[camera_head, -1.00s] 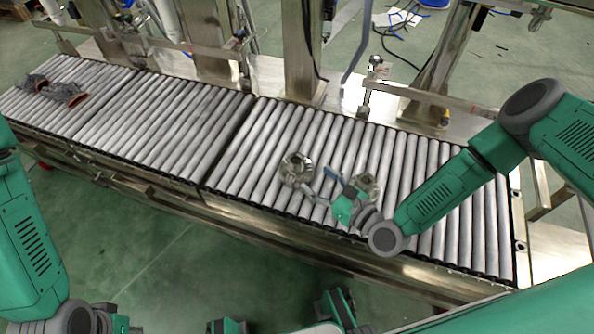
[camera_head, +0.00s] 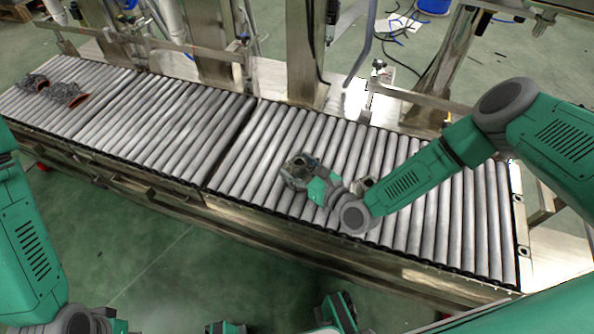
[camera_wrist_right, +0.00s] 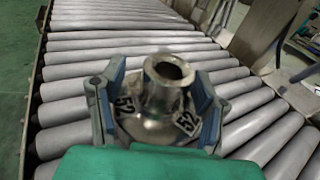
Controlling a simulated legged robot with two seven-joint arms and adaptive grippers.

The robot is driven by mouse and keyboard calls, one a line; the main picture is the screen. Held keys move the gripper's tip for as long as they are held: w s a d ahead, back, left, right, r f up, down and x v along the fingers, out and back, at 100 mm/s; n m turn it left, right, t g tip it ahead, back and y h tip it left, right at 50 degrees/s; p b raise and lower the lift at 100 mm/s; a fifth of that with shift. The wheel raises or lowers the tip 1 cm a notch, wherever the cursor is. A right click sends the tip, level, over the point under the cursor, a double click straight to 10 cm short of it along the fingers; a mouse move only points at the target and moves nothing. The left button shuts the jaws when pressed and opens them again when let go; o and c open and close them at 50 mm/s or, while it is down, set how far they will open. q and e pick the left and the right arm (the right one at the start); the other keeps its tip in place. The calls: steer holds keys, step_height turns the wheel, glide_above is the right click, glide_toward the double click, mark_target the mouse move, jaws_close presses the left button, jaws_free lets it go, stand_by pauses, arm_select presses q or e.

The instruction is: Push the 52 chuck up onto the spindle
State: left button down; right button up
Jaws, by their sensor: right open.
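The 52 chuck (camera_wrist_right: 165,92) is a shiny metal piece with a round hole on top and a flared base bearing "52" labels. In the head view the chuck (camera_head: 299,165) stands upright on the rollers. My right gripper (camera_head: 304,176) is at it, its body on the near side. In the right wrist view the blue fingers of my right gripper (camera_wrist_right: 157,102) stand open on both sides of the chuck; I cannot tell whether they touch it. My left arm shows at the left edge, but its gripper does not. I cannot make out the spindle.
A second metal chuck (camera_head: 364,185) stands to the right, partly hidden by my right arm. The roller conveyor (camera_head: 400,235) has free room around it. Dark mesh pieces with reddish ends (camera_head: 68,95) lie at the far left. Steel posts (camera_head: 303,50) and a rail stand behind.

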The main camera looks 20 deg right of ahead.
mark_target(299, 158)
steer(key=shift+d, duration=0.4)
jaws_close()
steer(key=shift+a+r, duration=0.25)
steer(key=shift+r, duration=0.2)
steer(key=shift+d+r+p, duration=0.15)
steer(key=shift+r+p, duration=0.7)
steer(key=shift+r, duration=0.15)
arm_select(q)
steer(key=shift+d+r, duration=0.25)
steer(key=shift+r, duration=0.8)
arm_select(e)
steer(key=shift+r, duration=0.1)
steer(key=shift+r, duration=0.1)
